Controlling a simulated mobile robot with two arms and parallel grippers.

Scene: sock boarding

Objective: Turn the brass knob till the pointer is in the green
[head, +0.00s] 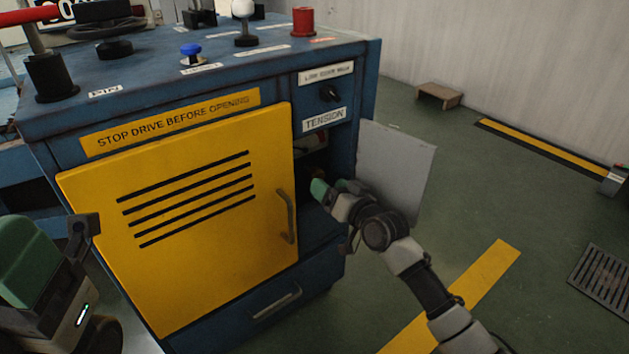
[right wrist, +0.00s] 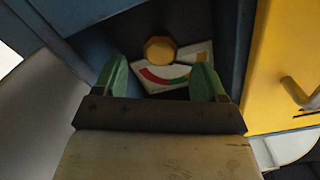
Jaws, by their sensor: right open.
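The brass knob (right wrist: 160,50) shows in the right wrist view, inside an open compartment of the blue machine. A white dial plate (right wrist: 150,87) with a red and a green band lies beside it, partly covered by the knob. I cannot make out the pointer. My right gripper (right wrist: 161,80) is open, its green fingers apart and short of the knob, with nothing between them. In the head view my right gripper (head: 325,190) is at the opening under the TENSION label and hides the knob. Part of my left arm's end (head: 50,275) shows at the lower left; its fingers are unclear.
The compartment's grey door (head: 397,168) stands open to the right of my right gripper. A large yellow door (head: 190,225) with a handle is left of the opening. A small black knob (head: 329,93) sits above the TENSION label. The green floor at right is mostly clear.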

